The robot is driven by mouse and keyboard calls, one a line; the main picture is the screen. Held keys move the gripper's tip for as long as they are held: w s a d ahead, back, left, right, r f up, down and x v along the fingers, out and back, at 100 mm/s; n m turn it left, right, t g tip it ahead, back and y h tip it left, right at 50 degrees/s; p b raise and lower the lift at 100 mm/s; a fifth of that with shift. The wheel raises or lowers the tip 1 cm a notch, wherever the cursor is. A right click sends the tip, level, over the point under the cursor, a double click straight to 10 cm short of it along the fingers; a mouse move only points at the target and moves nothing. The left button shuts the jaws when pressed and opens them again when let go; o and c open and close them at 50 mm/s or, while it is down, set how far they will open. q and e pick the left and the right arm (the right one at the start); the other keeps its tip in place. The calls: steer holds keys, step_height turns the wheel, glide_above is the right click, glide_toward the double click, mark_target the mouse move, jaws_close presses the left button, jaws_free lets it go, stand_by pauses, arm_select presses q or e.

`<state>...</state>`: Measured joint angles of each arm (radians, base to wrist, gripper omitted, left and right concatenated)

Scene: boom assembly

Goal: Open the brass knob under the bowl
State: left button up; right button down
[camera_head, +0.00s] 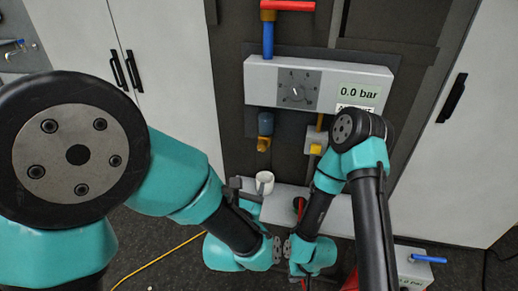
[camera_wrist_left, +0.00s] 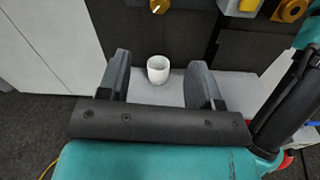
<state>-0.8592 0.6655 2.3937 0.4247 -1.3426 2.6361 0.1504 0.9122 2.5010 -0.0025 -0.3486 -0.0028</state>
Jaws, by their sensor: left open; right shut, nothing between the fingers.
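The blue bowl (camera_head: 265,122) hangs on the dark panel below the white gauge box, in the head view. The brass knob (camera_head: 264,143) sits right under it. The knob also shows at the top edge of the left wrist view (camera_wrist_left: 158,6), cut off, with a white mark on it. My left gripper (camera_wrist_left: 160,62) is open and empty, its two dark fingers spread below the knob and apart from it. My right gripper cannot be made out; my right forearm covers that area in the head view.
A white mug (camera_head: 264,184) stands on a pale ledge (camera_head: 337,213) below the knob; in the left wrist view it appears between my fingers. The gauge box (camera_head: 262,83) reads 0.0 bar. A yellow fitting (camera_head: 316,150) is to the right. My right arm stands close by.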

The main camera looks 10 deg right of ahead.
mark_target(262, 149)
arm_select(q)
steer(key=shift+w, duration=0.1)
steer(key=x, duration=1.7)
steer(key=shift+w, duration=0.15)
steer(key=c, duration=0.9)
